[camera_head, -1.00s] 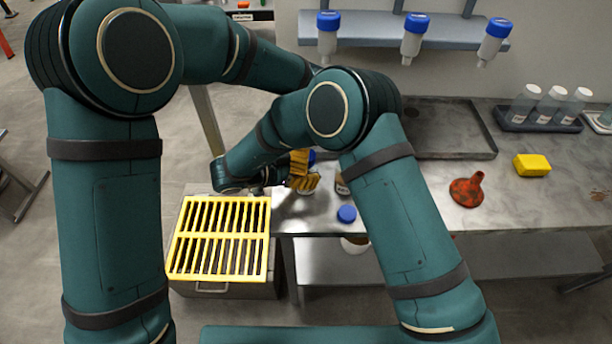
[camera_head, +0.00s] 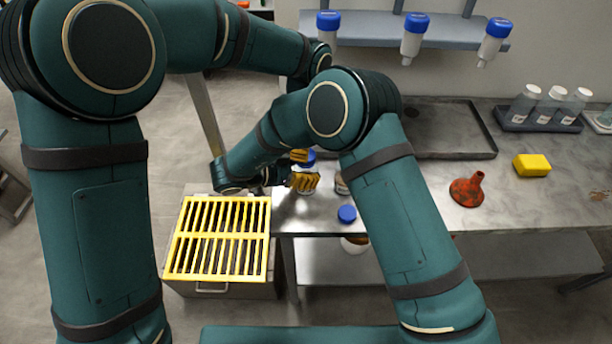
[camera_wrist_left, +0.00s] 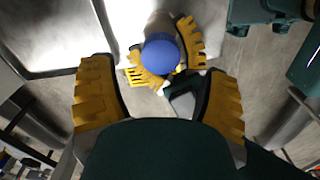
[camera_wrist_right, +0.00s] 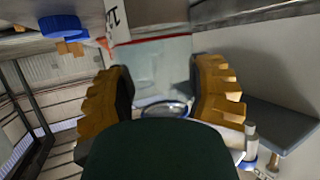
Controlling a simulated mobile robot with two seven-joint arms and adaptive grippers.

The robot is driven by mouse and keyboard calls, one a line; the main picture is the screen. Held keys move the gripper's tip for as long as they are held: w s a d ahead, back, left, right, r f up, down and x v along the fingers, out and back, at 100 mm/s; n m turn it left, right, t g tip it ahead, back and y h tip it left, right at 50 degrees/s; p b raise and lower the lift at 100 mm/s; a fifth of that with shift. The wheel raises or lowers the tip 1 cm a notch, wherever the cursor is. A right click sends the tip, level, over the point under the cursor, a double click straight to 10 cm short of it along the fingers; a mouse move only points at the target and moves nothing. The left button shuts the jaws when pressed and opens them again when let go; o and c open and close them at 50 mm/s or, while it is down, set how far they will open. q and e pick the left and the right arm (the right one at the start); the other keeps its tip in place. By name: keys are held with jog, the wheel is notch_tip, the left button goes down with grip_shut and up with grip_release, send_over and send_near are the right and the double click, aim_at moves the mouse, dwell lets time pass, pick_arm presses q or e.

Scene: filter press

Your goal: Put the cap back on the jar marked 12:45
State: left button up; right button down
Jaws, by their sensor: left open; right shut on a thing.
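My right gripper (camera_head: 301,170) is shut on a jar (camera_head: 304,188) with a pale body at the left end of the bench. A blue cap (camera_head: 311,157) shows at its top. In the left wrist view this blue cap (camera_wrist_left: 161,53) covers the end of the jar, with my right gripper's yellow fingers around it; whether it is seated is unclear. My left gripper (camera_wrist_left: 160,72) is open and empty near that cap; in the head view it is hidden. A loose blue cap (camera_head: 347,213) lies at the bench's front edge, near a brownish jar (camera_head: 341,185). No 12:45 mark is legible.
A yellow grate (camera_head: 219,239) covers a box left of the bench. A red funnel (camera_head: 467,190), a yellow block (camera_head: 532,165) and racked bottles (camera_head: 551,103) stand on the right. A dark tray (camera_head: 440,140) lies behind. Blue-capped bottles hang from the shelf (camera_head: 375,39).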

pick_arm(q)
jog(key=w+d+r+n+t+h, duration=0.1)
jog(key=w+d+r+n+h, duration=0.1)
jog(key=d+n+h, duration=0.3)
jog(key=w+d+r+n+t+h, duration=0.2)
jog(key=d+r, duration=0.1)
jog(key=d, duration=0.3)
jog(key=w+r+n+t, duration=0.65)
jog(key=w+n, duration=0.25)
jog(key=n, duration=0.4)
jog(key=a+f+n+g+y, duration=0.1)
jog(key=a+f+n+y, duration=0.45)
jog(key=a+n, duration=0.55)
jog(key=s+f+n+g, duration=0.1)
jog(key=s+n+g, duration=0.1)
jog(key=s, duration=0.2)
jog(key=s+n+g+y, duration=0.1)
jog(key=s+n+g, duration=0.2)
jog(key=s, duration=0.1)
jog(key=s+f+n+g, duration=0.1)
jog(key=s+n+g, duration=0.2)
jog(key=s, duration=0.2)
jog(key=shift+a+f+g+y, duration=0.1)
jog(key=shift+f+g+y, duration=0.15)
jog(key=shift+f, duration=0.05)
